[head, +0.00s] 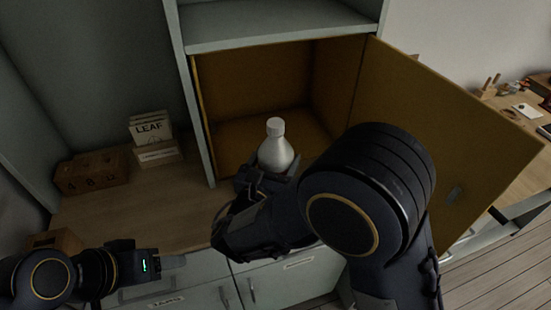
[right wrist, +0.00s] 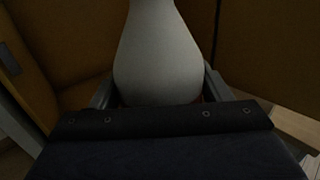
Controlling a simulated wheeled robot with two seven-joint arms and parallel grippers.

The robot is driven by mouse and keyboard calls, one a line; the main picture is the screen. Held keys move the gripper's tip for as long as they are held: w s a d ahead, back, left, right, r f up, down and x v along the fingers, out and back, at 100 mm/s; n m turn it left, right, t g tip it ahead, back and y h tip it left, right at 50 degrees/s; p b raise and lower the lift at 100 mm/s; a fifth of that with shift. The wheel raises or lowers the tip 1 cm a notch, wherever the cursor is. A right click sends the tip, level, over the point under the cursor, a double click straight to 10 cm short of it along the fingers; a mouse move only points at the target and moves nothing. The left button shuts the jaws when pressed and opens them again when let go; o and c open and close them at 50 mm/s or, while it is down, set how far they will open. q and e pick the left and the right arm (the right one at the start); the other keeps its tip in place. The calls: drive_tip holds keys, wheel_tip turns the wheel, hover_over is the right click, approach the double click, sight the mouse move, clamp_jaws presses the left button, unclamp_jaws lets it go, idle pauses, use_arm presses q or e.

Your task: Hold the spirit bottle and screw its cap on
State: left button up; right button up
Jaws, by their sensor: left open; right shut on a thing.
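The pale grey spirit bottle (head: 276,155) stands roughly upright in my right gripper (head: 268,177), in front of the open cupboard. In the right wrist view its rounded body (right wrist: 158,60) sits between the two fingers of that gripper (right wrist: 158,92), which are shut on it. A whitish cap (head: 275,127) shows on top of the bottle's neck; I cannot tell how tightly it sits. My left gripper (head: 172,262) is at the lower left, open and empty, apart from the bottle and low by the counter's front edge. The bottle's base is hidden by the right gripper.
The cupboard (head: 265,80) is empty inside, and its yellow-brown door (head: 440,130) stands open to the right. A box of cards marked LEAF (head: 157,152) and a brown numbered box (head: 92,172) sit at the back left. The wooden counter (head: 150,210) is clear in the middle.

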drive_tip(key=shift+r, duration=0.1)
drive_tip(key=o, duration=1.4)
drive_tip(key=shift+f, duration=0.3)
drive_tip(key=o, duration=0.5)
drive_tip(key=shift+r, duration=0.1)
drive_tip(key=shift+r, duration=0.2)
drive_tip(key=shift+s+a+f, duration=0.1)
drive_tip(key=shift+s+a, duration=0.1)
drive_tip(key=shift+s, duration=0.15)
drive_tip(key=b+v, duration=0.2)
drive_tip(key=v, duration=0.9)
drive_tip(key=shift+s, duration=0.2)
